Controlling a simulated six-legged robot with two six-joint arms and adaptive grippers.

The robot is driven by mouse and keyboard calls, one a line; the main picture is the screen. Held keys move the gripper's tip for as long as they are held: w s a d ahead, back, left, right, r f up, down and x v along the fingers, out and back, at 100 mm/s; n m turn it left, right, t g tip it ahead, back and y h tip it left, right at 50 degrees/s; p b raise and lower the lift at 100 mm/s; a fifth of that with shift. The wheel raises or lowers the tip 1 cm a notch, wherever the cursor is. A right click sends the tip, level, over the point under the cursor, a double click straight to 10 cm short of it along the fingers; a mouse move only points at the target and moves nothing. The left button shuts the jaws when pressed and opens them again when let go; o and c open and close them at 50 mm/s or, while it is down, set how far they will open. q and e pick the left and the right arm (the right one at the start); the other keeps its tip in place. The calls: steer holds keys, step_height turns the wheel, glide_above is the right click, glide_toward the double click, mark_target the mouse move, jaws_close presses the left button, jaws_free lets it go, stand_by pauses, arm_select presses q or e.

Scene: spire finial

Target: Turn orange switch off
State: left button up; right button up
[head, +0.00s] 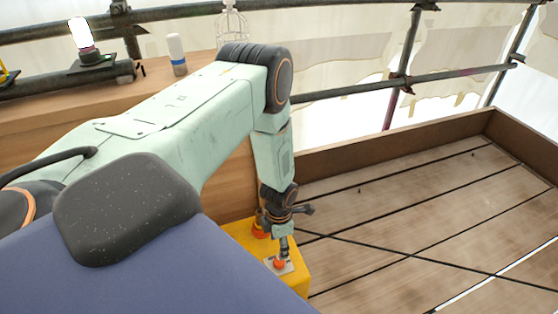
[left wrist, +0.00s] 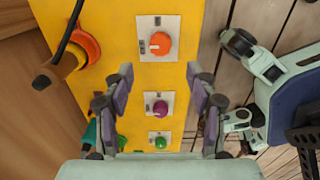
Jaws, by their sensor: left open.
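The orange switch (left wrist: 160,44) is a round knob on a white plate on a yellow panel (left wrist: 115,25). In the head view the orange switch (head: 280,263) shows on top of a yellow box (head: 297,280), just below my left gripper (head: 283,243). In the left wrist view my left gripper (left wrist: 160,88) is open, with its two fingers spread and nothing between them. The orange knob lies beyond the fingertips, apart from them. My right gripper is not identifiable in either view.
A purple knob (left wrist: 160,108) and a green knob (left wrist: 160,142) sit on plates below the orange one. An orange ring fitting (left wrist: 85,45) with a dark rod is at the panel's left. Wooden planks (head: 400,210) lie right of the box. A white bottle (head: 177,55) stands on the ledge.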

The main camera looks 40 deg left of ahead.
arm_select(q)
steer(key=shift+r, duration=1.4)
steer(key=s+d+r+m+t+h+p, duration=0.1)
steer(key=s+d+m, duration=0.4)
steer(key=m, duration=0.6)
steer(key=s+d+r+m+t+p, duration=0.1)
steer(key=s+d+m, duration=0.35)
steer(key=m, duration=0.75)
steer(key=s+d+r+m+g+p, duration=0.1)
steer(key=s+r+m+p, duration=0.1)
steer(key=s, duration=0.4)
steer(key=s+d+r+m+g+y+p, duration=0.1)
steer(key=s+d+r+m, duration=0.1)
steer(key=s+r+m, duration=0.3)
steer(key=s+r, duration=0.2)
steer(key=shift+s+p, duration=0.3)
steer(key=shift+p, duration=0.05)
